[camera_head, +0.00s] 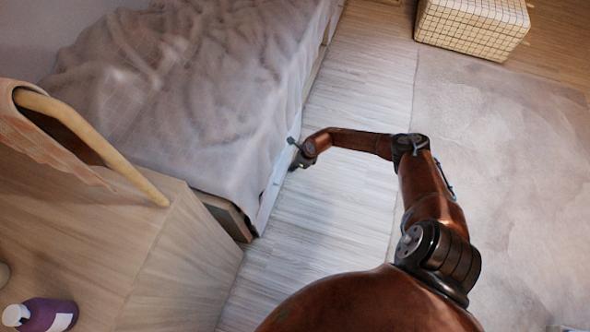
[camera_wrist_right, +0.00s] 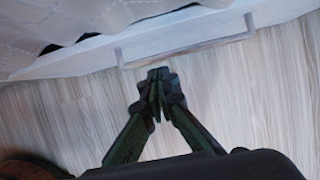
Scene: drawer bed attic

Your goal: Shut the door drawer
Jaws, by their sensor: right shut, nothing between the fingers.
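The drawer is a pale panel under the bed, seen in the head view (camera_head: 272,190) along the bed's right side. In the right wrist view the drawer front (camera_wrist_right: 90,58) runs across the top, with a bar handle (camera_wrist_right: 185,50) on it. A dark gap shows between the drawer and the grey bedding above it. My right gripper (camera_head: 297,165) is beside the drawer front, low over the floor. In the right wrist view my right gripper (camera_wrist_right: 156,78) is shut and empty, its tips just below the handle. Whether it touches the drawer I cannot tell. My left gripper is not in view.
The bed (camera_head: 190,90) with grey bedding fills the upper left. A wooden cabinet (camera_head: 180,260) with a purple bottle (camera_head: 50,315) stands at lower left. A grey rug (camera_head: 500,180) and a checked ottoman (camera_head: 472,25) lie to the right. The floor beside the bed is clear.

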